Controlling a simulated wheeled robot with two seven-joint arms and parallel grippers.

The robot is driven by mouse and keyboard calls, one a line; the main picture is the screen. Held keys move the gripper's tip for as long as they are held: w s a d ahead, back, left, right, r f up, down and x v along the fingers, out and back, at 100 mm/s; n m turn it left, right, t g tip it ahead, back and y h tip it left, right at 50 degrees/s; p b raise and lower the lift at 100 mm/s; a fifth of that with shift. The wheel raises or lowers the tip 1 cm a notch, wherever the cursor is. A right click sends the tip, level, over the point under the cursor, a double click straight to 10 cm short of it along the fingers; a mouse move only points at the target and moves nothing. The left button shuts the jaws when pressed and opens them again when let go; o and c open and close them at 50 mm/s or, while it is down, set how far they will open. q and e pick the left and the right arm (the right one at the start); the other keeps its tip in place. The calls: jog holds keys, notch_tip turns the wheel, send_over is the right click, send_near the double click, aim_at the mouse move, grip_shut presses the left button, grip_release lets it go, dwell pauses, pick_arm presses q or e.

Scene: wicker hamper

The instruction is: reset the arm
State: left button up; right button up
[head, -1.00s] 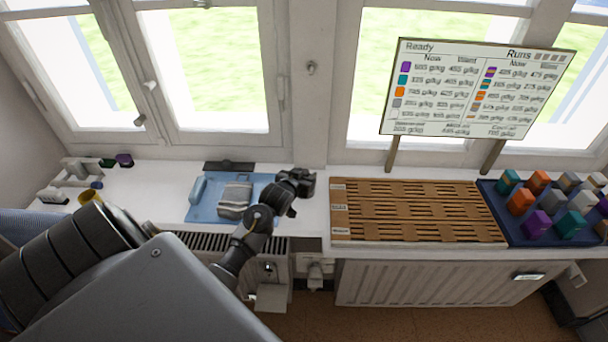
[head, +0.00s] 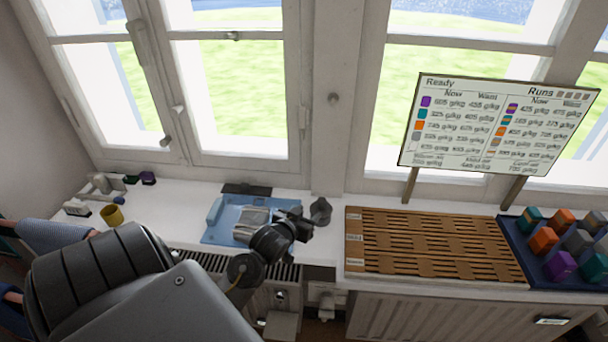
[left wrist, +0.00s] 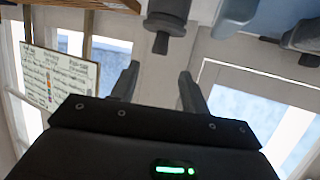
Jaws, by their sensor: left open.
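My left arm comes in from the lower left in the head view. Its gripper (head: 300,222) is above the right edge of the blue tray (head: 215,234), just left of a dark grey pot-like object (head: 320,211). In the left wrist view the two fingers of the left gripper (left wrist: 158,90) stand apart with nothing between them. A grey striped block (head: 254,217) lies on the tray, partly hidden by the gripper. My right gripper is in neither view.
A slatted wooden rack (head: 430,245) and a dark blue tray (head: 513,243) of coloured blocks stand to the right. A whiteboard (head: 498,125) stands behind them. The white sill (head: 180,200) has free room left of the blue tray.

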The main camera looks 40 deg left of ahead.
pick_arm(q)
jog(key=shift+s+d+r, duration=0.15)
jog(key=shift+s+r, duration=0.1)
jog(key=shift+s, duration=0.35)
